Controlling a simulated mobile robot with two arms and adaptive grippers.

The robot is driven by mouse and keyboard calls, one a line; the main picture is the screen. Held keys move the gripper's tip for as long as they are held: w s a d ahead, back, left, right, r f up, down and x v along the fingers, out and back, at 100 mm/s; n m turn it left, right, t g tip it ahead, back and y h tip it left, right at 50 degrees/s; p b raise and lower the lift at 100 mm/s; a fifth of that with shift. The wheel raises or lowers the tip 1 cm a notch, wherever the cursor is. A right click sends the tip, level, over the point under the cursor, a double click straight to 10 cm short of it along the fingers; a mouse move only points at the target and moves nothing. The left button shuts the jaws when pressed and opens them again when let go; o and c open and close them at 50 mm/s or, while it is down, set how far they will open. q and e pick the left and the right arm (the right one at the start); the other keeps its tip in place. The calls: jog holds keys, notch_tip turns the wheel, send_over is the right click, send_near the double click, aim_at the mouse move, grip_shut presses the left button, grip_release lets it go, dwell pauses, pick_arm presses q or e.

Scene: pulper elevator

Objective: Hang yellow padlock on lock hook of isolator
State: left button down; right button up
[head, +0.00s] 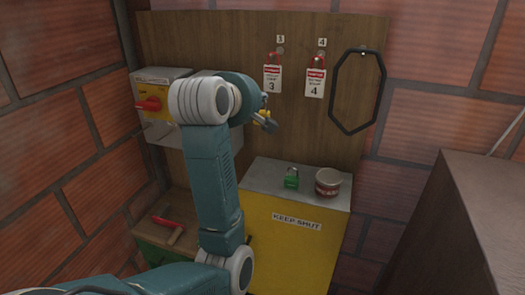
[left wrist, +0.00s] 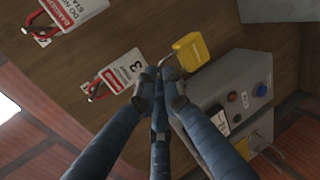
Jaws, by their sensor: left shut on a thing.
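The yellow padlock (left wrist: 191,50) shows in the left wrist view with its body beyond my fingertips and its grey shackle at them. My left gripper (left wrist: 162,76) is shut on the padlock by the shackle end. In the head view my left gripper (head: 266,122) is in front of the wooden board, below the red tags, with a bit of yellow at it. The isolator (head: 150,103), with a red handle on a yellow plate, is on the left of the board, partly behind my arm. I cannot make out its lock hook. My right gripper is not in view.
Tags 3 (head: 271,79) and 4 (head: 315,83) hang from red locks beside a black hexagonal loop (head: 348,92). A green padlock (head: 291,178) and a round tin (head: 328,182) stand on the yellow cabinet (head: 290,240). A grey button box (left wrist: 232,98) is near my fingers.

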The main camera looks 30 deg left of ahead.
pick_arm(q)
jog(key=f+p, duration=0.1)
jog(key=f, duration=0.5)
jog(key=f+p, duration=0.1)
jog(key=f, duration=0.5)
jog(key=f+p, duration=0.1)
jog(key=f, duration=0.5)
jog(key=shift+s+a+f, duration=0.15)
jog(key=shift+s+f, duration=0.15)
jog(key=shift+f, duration=0.05)
jog(key=c, duration=1.9)
grip_release()
